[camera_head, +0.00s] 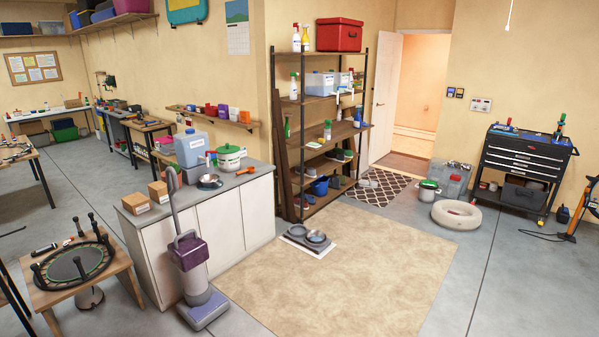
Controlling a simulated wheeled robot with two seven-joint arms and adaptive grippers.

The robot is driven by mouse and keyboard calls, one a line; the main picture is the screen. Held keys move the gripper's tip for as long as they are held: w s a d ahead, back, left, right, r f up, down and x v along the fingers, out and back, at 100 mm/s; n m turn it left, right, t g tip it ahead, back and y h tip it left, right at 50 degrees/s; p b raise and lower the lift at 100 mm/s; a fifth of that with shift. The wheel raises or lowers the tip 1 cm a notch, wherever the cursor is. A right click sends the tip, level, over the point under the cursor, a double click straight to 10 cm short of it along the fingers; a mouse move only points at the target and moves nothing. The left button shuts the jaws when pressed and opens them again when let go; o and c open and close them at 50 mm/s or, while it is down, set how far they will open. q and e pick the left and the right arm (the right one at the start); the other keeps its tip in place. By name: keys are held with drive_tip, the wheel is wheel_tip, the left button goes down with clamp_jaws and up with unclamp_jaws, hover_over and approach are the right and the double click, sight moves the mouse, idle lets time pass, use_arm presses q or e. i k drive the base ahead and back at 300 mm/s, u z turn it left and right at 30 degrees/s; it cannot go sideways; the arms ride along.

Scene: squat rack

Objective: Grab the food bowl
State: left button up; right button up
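Two small metallic bowls sit close together on the floor, on a light mat (320,250) at the edge of the beige rug. One bowl (316,237) is at the right, and the other bowl (298,230) is at the left and a little farther back. I cannot tell from here which one is the food bowl or what is in them. Another metal dish (209,182) stands on top of the white cabinet. Neither of my grippers shows in this view.
The beige rug (350,275) is clear in front of the bowls. An upright vacuum (190,255) and the white cabinet (235,217) stand to the left. A tall shelf rack (276,100) stands behind the bowls. A round cream pet bed (458,214) lies at the right.

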sight(213, 183)
drive_tip(key=z, duration=0.2)
drive_tip(key=i, duration=2.25)
drive_tip(key=u, duration=0.4)
drive_tip(key=i, duration=1.25)
drive_tip(key=u, duration=1.35)
drive_tip(key=i, duration=1.1)
drive_tip(key=u, duration=0.7)
